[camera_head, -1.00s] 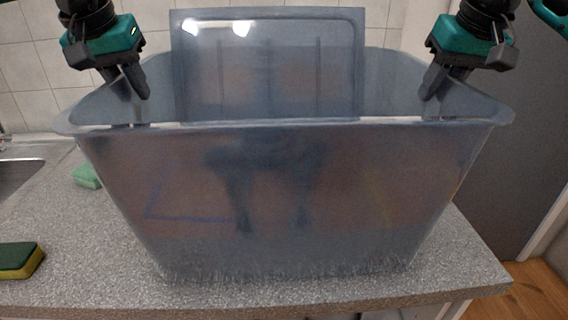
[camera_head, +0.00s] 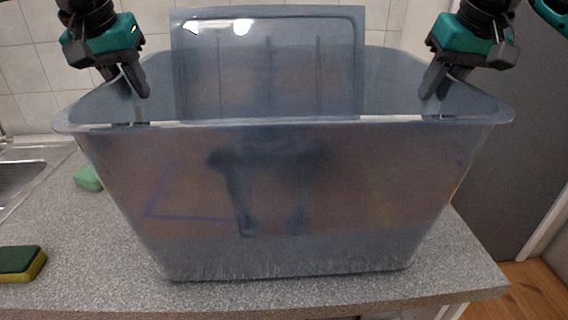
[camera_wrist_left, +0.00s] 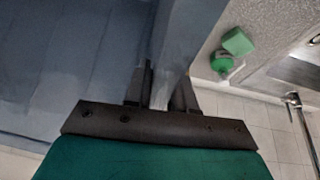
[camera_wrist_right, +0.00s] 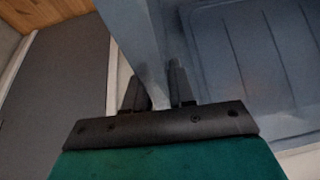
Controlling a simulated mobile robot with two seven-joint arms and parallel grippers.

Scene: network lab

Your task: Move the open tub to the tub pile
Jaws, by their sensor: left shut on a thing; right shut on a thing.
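The open tub (camera_head: 330,215) is large, blue-grey and see-through, and fills the middle of the head view over the counter. I cannot tell whether its base touches the counter. A ribbed grey panel (camera_head: 270,75) stands upright at its far side; how it joins the tub is unclear. My left gripper (camera_head: 140,95) is shut on the tub's left rim, which also shows between its fingers in the left wrist view (camera_wrist_left: 165,85). My right gripper (camera_head: 432,95) is shut on the right rim, seen also in the right wrist view (camera_wrist_right: 158,90). No tub pile is visible.
A yellow-green sponge (camera_head: 20,263) lies at the counter's left front. A light green block (camera_head: 88,178) lies behind it near the sink (camera_head: 20,175). A blue line shows through the tub wall. The speckled counter (camera_head: 460,275) ends at the right, above a wooden floor (camera_head: 540,285).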

